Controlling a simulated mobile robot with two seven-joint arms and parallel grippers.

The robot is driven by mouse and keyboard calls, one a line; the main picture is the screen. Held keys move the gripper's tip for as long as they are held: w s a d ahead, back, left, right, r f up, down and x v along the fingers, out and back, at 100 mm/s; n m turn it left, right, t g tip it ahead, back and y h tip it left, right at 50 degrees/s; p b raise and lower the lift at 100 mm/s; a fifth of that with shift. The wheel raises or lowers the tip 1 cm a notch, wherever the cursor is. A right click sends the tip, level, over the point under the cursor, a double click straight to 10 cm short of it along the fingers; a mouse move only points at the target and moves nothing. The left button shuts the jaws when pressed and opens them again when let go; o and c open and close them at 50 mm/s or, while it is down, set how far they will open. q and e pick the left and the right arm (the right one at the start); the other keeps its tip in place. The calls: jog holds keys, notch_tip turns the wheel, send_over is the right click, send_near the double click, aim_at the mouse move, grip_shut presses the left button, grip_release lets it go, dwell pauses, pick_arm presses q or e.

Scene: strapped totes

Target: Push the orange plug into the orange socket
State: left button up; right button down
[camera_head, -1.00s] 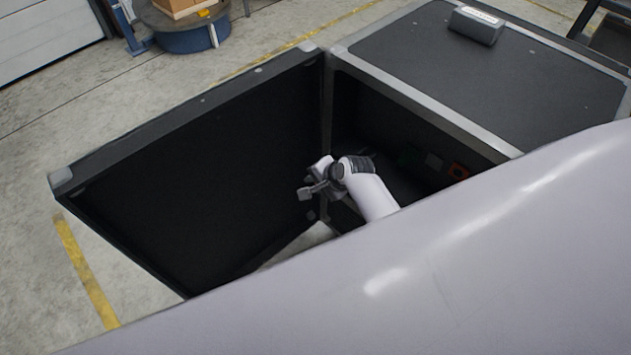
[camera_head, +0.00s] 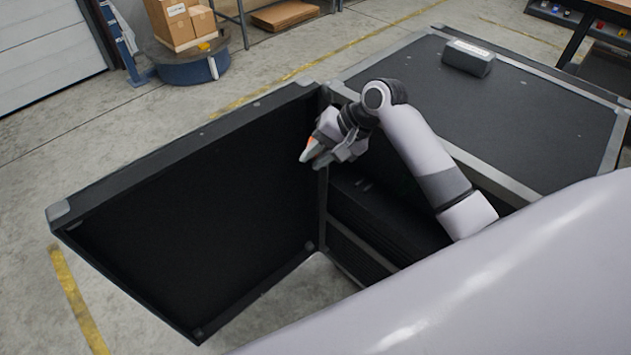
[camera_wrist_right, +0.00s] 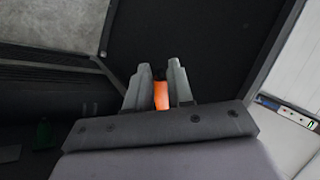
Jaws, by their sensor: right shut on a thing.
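My right gripper (camera_head: 312,156) is raised at the case opening, beside the hinge side of the open door. It is shut on the orange plug (camera_head: 310,144), of which only a small patch shows in the head view. In the right wrist view the plug (camera_wrist_right: 161,96) stands between the two fingers of the gripper (camera_wrist_right: 158,72), with a dark end towards the tips. The orange socket cannot be made out now; my right arm covers part of the case interior. My left gripper is not in view.
The black case (camera_head: 474,170) has its door (camera_head: 200,210) swung open to the left. A grey box (camera_head: 468,58) sits on the case top. A small green part (camera_wrist_right: 43,133) shows inside at the left of the wrist view. Concrete floor (camera_head: 290,300) is clear below the door.

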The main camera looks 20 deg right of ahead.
jog(key=s+a+r+n+g+y, duration=0.1)
jog(key=s+r+n+g, duration=0.3)
jog(key=s+r+n, duration=0.3)
jog(key=s+r, duration=0.1)
jog(key=s, duration=0.2)
jog(key=shift+s, duration=0.3)
jog(key=shift+w, duration=0.1)
